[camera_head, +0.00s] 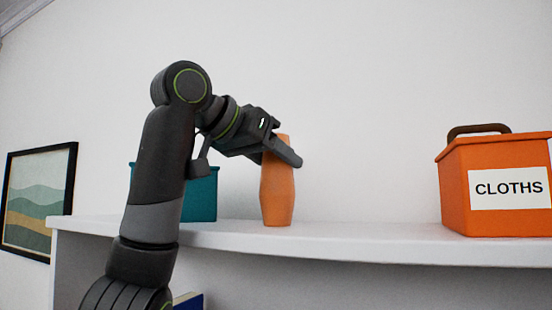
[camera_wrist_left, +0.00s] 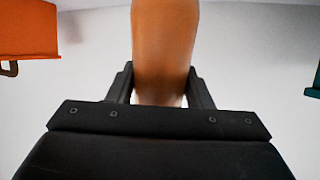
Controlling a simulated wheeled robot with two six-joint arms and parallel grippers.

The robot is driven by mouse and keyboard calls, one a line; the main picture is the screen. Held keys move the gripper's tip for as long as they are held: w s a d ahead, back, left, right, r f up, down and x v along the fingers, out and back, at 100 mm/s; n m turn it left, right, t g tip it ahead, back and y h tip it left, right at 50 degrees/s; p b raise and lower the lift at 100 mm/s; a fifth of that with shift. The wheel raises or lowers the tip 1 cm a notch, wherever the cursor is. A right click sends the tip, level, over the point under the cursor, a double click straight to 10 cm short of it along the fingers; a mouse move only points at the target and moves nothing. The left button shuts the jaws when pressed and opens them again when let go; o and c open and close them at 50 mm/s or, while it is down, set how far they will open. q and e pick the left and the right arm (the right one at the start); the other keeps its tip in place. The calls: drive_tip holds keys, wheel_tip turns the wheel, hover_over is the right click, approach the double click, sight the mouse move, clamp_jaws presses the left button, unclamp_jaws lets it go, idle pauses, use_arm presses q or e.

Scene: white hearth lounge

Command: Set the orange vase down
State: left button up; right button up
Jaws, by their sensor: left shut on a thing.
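The orange vase (camera_head: 277,196) is upright at the white shelf (camera_head: 350,240), between a teal box and an orange box. Its base appears at the level of the shelf top; I cannot tell whether it touches. My left gripper (camera_head: 284,152) is shut on the vase near its top, coming from the left. In the left wrist view the vase (camera_wrist_left: 163,45) stands between the two fingers of my left gripper (camera_wrist_left: 160,88). My right gripper is in neither view.
An orange box labelled CLOTHS (camera_head: 455,190), with a brown handle, stands on the shelf to the right. A teal box (camera_head: 203,195) stands to the left, partly behind my left arm. The shelf between the vase and the orange box is clear. A framed picture (camera_head: 40,195) hangs at left.

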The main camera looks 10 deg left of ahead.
use_arm(q)
drive_tip(key=o, duration=1.1)
drive_tip(key=shift+w+f, duration=0.1)
drive_tip(key=b+v, duration=0.5)
drive_tip(key=v, duration=0.7)
drive_tip(key=shift+b, duration=0.35)
drive_tip(key=shift+r, duration=0.25)
